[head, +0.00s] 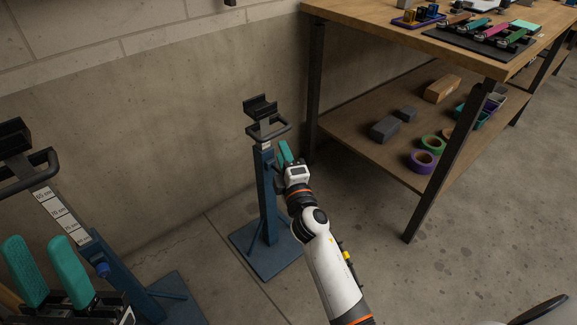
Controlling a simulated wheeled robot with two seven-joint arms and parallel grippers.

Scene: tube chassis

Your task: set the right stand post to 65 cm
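The right stand (269,205) is a blue post on a square blue base, with a black cradle (260,106) and a grey loop handle (282,129) on top. Only a small white patch of scale shows below the handle. My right gripper (285,155) is beside the upper post, to its right and just below the handle. One teal finger shows; the other is hidden, so I cannot tell its opening or contact. My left gripper (46,272) is at the lower left, its two teal fingers apart with nothing visible between them.
The left stand (125,285), with a labelled white scale, blue knob and black cradle (13,137), stands close to my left gripper. A wooden workbench (390,45) with trays of tools and a lower shelf is at the right. Floor between bench and right stand is clear.

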